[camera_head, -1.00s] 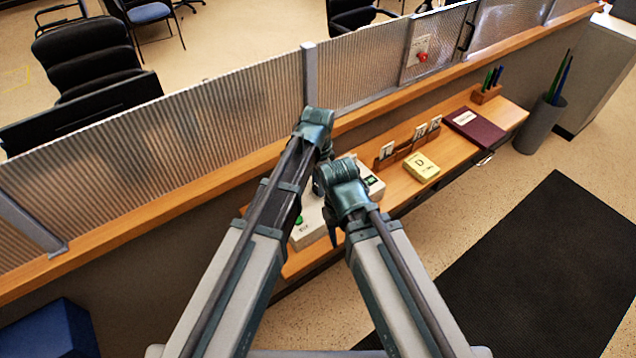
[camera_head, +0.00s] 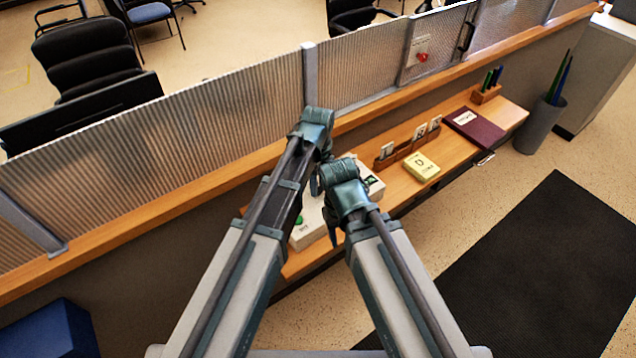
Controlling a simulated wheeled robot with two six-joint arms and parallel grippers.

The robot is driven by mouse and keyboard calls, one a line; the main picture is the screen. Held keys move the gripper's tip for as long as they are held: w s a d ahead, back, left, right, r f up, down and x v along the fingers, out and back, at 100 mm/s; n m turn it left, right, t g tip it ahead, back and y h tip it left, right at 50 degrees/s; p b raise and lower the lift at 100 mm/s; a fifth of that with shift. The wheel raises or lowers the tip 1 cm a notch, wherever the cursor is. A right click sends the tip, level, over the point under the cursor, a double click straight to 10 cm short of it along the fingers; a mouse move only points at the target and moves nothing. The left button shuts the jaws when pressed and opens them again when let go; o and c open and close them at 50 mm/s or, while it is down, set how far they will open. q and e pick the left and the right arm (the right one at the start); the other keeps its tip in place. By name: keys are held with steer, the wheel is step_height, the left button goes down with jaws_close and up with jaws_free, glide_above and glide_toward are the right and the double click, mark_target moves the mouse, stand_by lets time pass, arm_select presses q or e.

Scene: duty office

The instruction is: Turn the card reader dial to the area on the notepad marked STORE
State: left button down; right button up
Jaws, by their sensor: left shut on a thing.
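The card reader (camera_head: 309,232) is a pale box on the wooden shelf, largely covered by my arms. A green button shows at its near left, and a dark patch with green at its right end. Its dial is hidden. My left gripper (camera_head: 318,186) is down over the reader, mostly hidden behind my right wrist. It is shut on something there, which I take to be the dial. My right gripper (camera_head: 334,232) hangs by the reader's front side; its jaws cannot be made out. The yellow notepad (camera_head: 422,166) lies to the right, showing a large D and smaller unreadable writing.
A wooden rack (camera_head: 403,150) with white cards stands behind the notepad. Further right are a maroon book (camera_head: 474,131), a pen block (camera_head: 486,94) and a grey bin (camera_head: 538,128). A ribbed screen (camera_head: 230,120) runs behind the shelf. A black mat (camera_head: 550,270) lies on the floor.

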arm_select(q)
steer(key=shift+m, duration=0.9)
steer(key=shift+c, duration=2.1)
jaws_free()
steer(key=shift+r, duration=0.1)
step_height(320, 180, up, 14)
steer(key=p, duration=1.4)
steer(key=shift+f, duration=0.2)
